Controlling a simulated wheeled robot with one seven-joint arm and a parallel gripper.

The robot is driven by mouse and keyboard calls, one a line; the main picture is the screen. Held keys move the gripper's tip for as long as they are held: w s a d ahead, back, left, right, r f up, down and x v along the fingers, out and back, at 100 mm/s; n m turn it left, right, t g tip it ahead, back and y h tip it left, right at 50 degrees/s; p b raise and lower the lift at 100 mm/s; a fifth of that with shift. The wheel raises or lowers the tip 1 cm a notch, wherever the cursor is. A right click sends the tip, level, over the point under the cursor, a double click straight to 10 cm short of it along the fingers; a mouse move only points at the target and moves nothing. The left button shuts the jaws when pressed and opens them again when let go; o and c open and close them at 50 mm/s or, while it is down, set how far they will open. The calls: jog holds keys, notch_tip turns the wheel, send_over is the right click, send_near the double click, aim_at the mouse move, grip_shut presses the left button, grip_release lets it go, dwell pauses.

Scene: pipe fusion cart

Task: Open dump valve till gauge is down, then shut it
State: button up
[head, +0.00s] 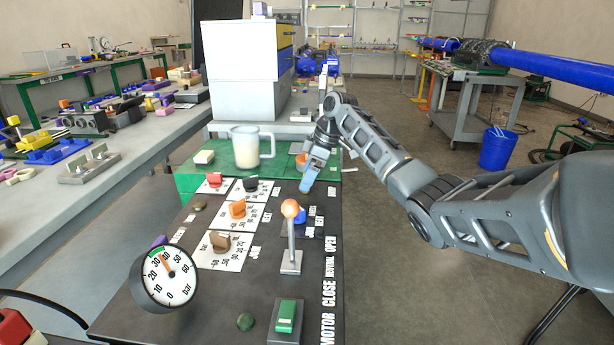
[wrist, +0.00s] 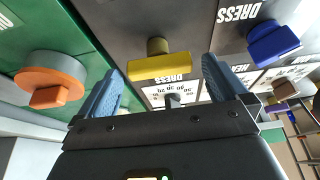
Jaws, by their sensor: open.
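The round white gauge (head: 166,276) stands at the front left of the dark panel (head: 200,290), marked in bar; its red needle points to the upper part of the dial, well above 0. My gripper (wrist: 163,85) is open and empty; it also shows over the panel's far right end in the head view (head: 306,188). In the wrist view a yellow knob (wrist: 160,66) lies ahead between the open fingers, apart from them. An orange valve knob (wrist: 52,88) on the green surface is left of the fingers; it shows in the head view too (head: 301,160). I cannot read a dump label.
A blue knob (wrist: 272,44), several dial knobs and a green switch (head: 285,316) share the panel. A clear mug (head: 250,148) stands on the green top.

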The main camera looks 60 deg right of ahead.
jog(key=shift+w+f, duration=0.1)
jog(key=shift+f, duration=0.2)
jog(key=shift+c, duration=0.5)
jog(key=c, duration=0.9)
jog(key=shift+o, duration=0.2)
